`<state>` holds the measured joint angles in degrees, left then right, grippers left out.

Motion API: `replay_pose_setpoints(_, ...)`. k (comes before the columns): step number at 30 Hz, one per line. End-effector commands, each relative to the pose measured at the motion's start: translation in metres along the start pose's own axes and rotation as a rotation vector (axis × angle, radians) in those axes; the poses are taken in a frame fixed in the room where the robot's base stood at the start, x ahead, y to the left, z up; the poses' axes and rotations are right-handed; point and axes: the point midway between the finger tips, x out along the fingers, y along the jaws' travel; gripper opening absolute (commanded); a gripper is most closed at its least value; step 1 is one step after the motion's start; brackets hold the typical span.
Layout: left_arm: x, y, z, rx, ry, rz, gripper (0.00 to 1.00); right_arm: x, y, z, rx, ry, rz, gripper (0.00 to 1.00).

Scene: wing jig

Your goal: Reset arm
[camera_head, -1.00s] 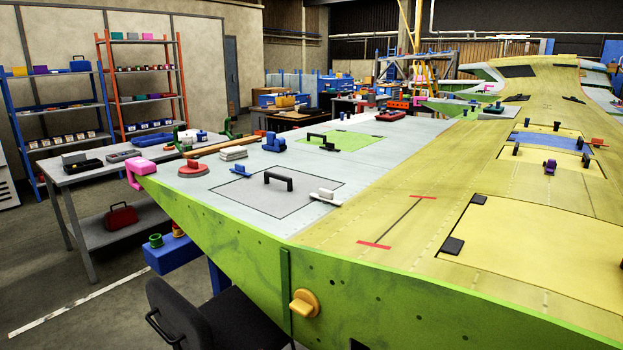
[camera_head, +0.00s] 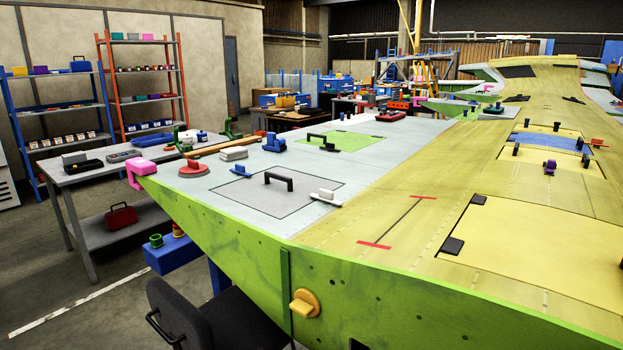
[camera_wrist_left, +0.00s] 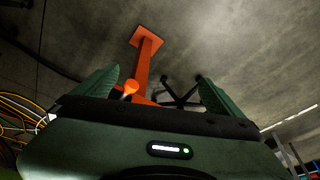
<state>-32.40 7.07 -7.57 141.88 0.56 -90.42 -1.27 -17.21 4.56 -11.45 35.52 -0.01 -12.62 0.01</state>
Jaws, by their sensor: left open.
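My left gripper (camera_wrist_left: 155,92) shows in the left wrist view with its two green fingers spread wide apart. Nothing is between the fingers. Beyond them are the grey floor and an orange post with a flat foot (camera_wrist_left: 147,38). Neither arm shows in the head view, and my right gripper is in neither view. In the head view the wing jig (camera_head: 390,215) stretches from the near edge to the far right, with a green edge and grey and yellow skin panels.
A black chair (camera_head: 215,318) stands against the jig's near edge. A pink clamp (camera_head: 137,171) sits at its left corner, and a yellow knob (camera_head: 304,303) sticks out of its front. A grey workbench (camera_head: 70,168) is at left. In the wrist view, orange cables (camera_wrist_left: 18,125) lie at left.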

Motion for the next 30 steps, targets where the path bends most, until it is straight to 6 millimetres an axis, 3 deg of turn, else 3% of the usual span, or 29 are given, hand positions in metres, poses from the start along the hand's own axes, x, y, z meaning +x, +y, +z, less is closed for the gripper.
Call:
replay_pose_setpoints(1,0.000,-0.009,0.013,-0.056,-0.026,-0.026,0.99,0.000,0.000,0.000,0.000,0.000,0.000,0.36)
replay_pose_setpoints(5,0.038,-0.005,0.011,-0.037,-0.035,-0.015,0.99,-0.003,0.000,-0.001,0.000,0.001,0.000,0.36)
replay_pose_setpoints(11,0.097,-0.002,0.023,-0.031,-0.060,-0.008,0.99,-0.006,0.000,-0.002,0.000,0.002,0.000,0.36)
replay_pose_setpoints(17,0.174,0.003,0.058,-0.023,-0.099,0.000,0.99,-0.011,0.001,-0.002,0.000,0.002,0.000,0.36)
replay_pose_setpoints(21,0.234,0.007,0.105,-0.016,-0.133,0.005,0.99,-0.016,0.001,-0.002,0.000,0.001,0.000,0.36)
replay_pose_setpoints(24,0.268,0.010,0.147,-0.011,-0.157,0.009,0.99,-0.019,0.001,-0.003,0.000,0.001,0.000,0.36)
replay_pose_setpoints(30,0.308,0.014,0.236,0.000,-0.202,0.014,0.99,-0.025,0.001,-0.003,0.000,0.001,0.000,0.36)
